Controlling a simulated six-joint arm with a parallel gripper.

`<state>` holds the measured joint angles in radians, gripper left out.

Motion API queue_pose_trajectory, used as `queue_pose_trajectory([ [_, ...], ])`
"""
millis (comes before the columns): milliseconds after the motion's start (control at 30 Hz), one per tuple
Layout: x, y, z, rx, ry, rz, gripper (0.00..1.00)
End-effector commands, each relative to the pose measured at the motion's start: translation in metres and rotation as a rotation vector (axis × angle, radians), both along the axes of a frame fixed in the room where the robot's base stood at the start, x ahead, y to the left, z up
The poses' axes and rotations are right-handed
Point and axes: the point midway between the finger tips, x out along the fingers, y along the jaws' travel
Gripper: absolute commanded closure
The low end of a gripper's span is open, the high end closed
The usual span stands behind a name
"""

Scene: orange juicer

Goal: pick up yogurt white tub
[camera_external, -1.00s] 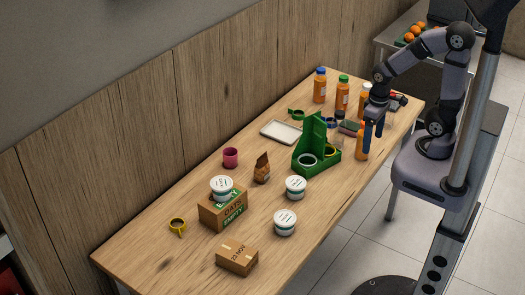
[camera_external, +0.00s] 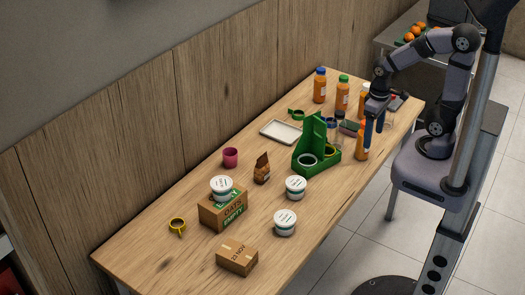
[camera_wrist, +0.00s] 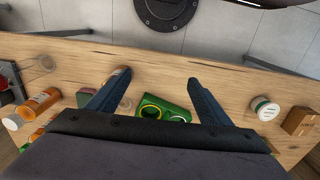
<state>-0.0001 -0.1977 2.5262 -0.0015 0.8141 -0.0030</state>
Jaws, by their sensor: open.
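Three white tubs with printed lids are on the table. One tub (camera_external: 221,188) stands on the oats box, one tub (camera_external: 296,188) stands right of it, and one tub (camera_external: 285,223) stands nearer the front edge. The labels are too small to tell which is yogurt. One tub (camera_wrist: 265,108) shows at the right of the wrist view. My gripper (camera_external: 374,130) is open at the far right end of the table, among the orange bottles and well away from the tubs. In the wrist view its blue fingers (camera_wrist: 158,76) are spread apart.
A green caddy (camera_external: 318,155) stands between my gripper and the tubs. An orange bottle (camera_external: 362,142) is close beside my fingers. The oats box (camera_external: 222,212), a small carton (camera_external: 237,258), a brown bag (camera_external: 262,169), a pink cup (camera_external: 230,157) and a yellow cup (camera_external: 177,227) stand further left.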

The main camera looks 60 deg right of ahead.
Motion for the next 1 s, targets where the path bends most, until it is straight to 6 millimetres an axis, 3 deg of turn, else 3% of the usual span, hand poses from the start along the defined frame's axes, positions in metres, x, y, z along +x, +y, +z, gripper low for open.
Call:
queue_pose_trajectory([
  [167, 0.002, 0.000, 0.029, 0.000, -0.008, 0.000, 0.27],
  [467, 0.051, 0.064, 0.012, 0.105, -0.174, 0.105, 0.27],
  [667, 0.094, 0.137, 0.003, 0.213, -0.355, 0.182, 0.27],
  [800, 0.122, 0.208, 0.001, 0.303, -0.527, 0.230, 0.27],
  [1000, 0.140, 0.295, 0.005, 0.388, -0.777, 0.242, 0.27],
])
